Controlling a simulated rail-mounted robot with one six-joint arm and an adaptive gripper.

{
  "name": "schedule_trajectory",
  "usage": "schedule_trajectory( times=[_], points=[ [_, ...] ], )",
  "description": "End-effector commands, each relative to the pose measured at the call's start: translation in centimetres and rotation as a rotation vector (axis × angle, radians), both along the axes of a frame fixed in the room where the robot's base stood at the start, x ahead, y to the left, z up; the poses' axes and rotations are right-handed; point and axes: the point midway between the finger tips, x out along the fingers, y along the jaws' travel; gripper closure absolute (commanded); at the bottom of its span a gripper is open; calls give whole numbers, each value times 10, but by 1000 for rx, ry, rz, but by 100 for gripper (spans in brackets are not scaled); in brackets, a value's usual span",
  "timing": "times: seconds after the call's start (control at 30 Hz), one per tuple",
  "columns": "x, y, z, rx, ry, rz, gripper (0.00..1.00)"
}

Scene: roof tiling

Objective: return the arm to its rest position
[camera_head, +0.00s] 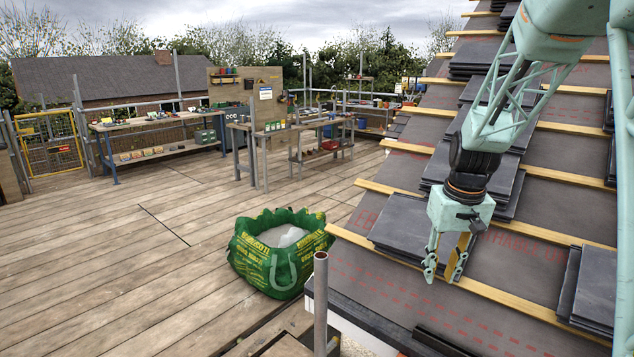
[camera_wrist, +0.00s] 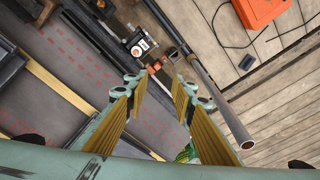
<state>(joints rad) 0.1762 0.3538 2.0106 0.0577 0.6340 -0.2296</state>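My gripper (camera_head: 444,270) hangs at the end of my arm over the lower part of the roof slope in the head view. Its two fingers are apart, with nothing between them. In the wrist view my gripper (camera_wrist: 158,82) also shows open and empty, its yellow-lined fingers pointing toward the roof's lower edge. The arm reaches down from the upper right of the head view. A stack of dark slates (camera_head: 410,238) lies on the slope just left of and behind the gripper.
Wooden battens (camera_head: 490,290) and more slate stacks (camera_head: 590,285) lie on the roof. A metal pole (camera_head: 320,300) stands at the roof edge. A green bag (camera_head: 280,255) sits on the deck. The wrist view shows an orange case (camera_wrist: 259,10). Workbenches (camera_head: 150,125) stand far back; the deck between is clear.

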Motion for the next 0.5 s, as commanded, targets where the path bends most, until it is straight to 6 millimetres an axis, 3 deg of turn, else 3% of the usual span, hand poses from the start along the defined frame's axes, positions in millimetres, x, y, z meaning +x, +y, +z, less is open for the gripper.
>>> schedule_trajectory(
  times=[0.5],
  points=[
    [-69,31,74,-5,-38,0,77]
  ],
)
